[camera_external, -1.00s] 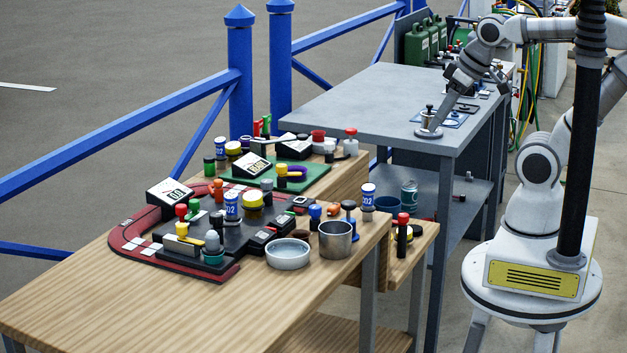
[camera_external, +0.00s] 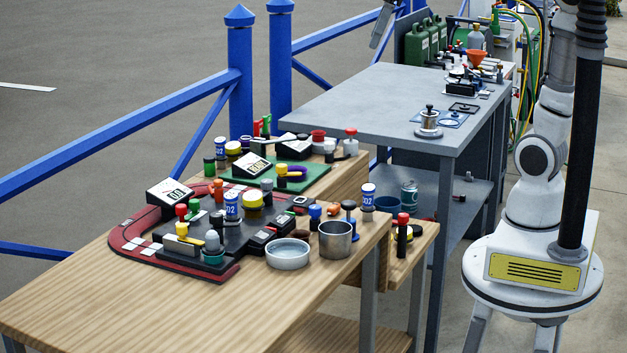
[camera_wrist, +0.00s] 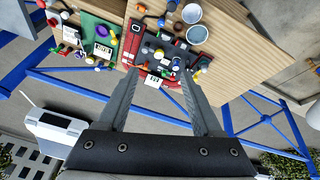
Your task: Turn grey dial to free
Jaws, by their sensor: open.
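I cannot tell for certain which piece is the grey dial. A grey round-topped knob (camera_external: 212,240) stands at the front of the black and red board (camera_external: 160,255) on the wooden table. A silver-grey round piece with a dark upright knob (camera_external: 429,120) stands on the grey table. No "free" marking is readable. My gripper (camera_wrist: 160,73) is open and empty in the wrist view, its long grey fingers apart and pointing toward the wooden tables from above.
A white bowl (camera_external: 288,254) and a metal pot (camera_external: 335,240) stand right of the board. A green board (camera_external: 280,178) with several knobs lies behind. Blue railings (camera_external: 110,140) run along the far side. Most of the grey tabletop (camera_external: 350,105) is clear.

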